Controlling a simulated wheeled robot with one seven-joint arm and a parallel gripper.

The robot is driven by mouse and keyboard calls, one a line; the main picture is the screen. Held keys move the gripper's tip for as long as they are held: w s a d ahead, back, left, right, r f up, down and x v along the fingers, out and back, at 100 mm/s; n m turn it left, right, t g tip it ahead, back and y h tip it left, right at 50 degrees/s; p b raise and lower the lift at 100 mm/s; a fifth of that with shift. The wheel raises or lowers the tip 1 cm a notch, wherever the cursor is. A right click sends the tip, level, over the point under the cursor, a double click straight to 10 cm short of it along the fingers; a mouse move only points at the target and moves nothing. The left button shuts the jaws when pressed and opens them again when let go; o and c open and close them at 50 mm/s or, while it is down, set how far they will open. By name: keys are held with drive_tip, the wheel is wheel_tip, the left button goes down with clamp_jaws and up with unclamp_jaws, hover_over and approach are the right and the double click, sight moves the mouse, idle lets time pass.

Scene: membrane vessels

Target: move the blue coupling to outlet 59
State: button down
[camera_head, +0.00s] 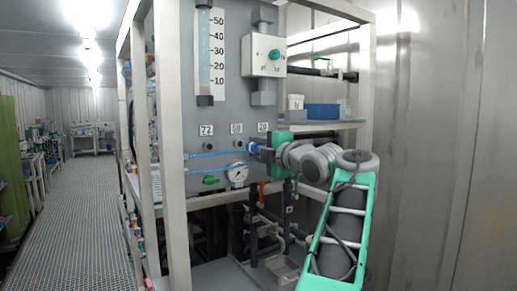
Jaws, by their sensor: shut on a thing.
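My gripper (265,149) is shut on the blue coupling (253,148) in front of the grey panel (218,115), close to the rightmost of three labelled outlets. A thin blue hose (215,154) runs from the coupling to the left across the panel. The left label (206,130) seems to read 77; the middle label (236,128) and right label (263,127) are too small to read surely. I cannot make out a 59. Dark outlet ports show below the left and middle labels. The port below the right label is hidden by my gripper.
A round gauge (237,174) and a green valve handle (211,180) sit low on the panel. A control box (264,55) and a scaled tube (204,50) are above. A frame post (169,145) stands at the left. A blue bin (322,111) is on the shelf behind.

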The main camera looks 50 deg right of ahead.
sight(249, 145)
drive_tip(key=p+x, duration=0.2)
drive_tip(key=x, duration=0.2)
drive_tip(key=shift+w+r, duration=0.1)
drive_tip(key=shift+r, duration=0.05)
drive_tip(key=shift+w+d, duration=0.15)
drive_tip(key=shift+w, duration=0.25)
drive_tip(key=shift+f+b, duration=0.2)
drive_tip(key=shift+b, duration=0.2)
idle(1.6)
drive_tip(key=shift+w+d+r, duration=0.1)
drive_tip(key=shift+w+d, duration=0.05)
drive_tip(key=shift+w, duration=0.35)
idle(0.5)
drive_tip(key=c, duration=0.9)
unclamp_jaws()
